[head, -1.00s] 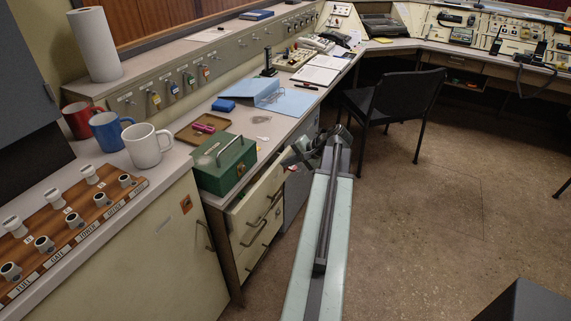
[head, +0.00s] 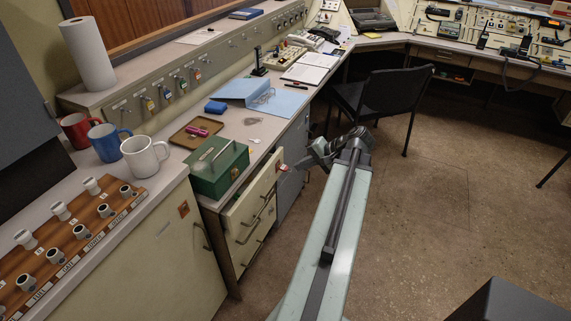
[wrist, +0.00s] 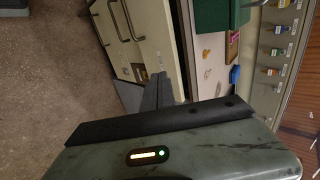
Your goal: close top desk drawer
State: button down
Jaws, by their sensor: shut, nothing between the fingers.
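The top desk drawer (head: 257,196) is cream with a bar handle and stands partly pulled out below the desktop, beside the green cash box. In the wrist view, the cream drawer front (wrist: 152,38) lies above and left of the fingertips. Whether a fingertip touches the drawer cannot be told.
The green cash box (head: 217,167) sits at the desk edge above the drawer. Lower drawers (head: 255,240) look flush. A grey cabinet (head: 291,180) stands beyond them. A black chair (head: 388,100) stands farther back.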

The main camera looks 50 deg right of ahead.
jog(key=b, duration=0.7)
send_near(266, 172)
jog(key=x, duration=0.5)
jog(key=shift+s+f, duration=0.3)
jog(key=shift+f, duration=0.05)
jog(key=shift+w+a, duration=0.1)
jog(key=shift+w, duration=0.45)
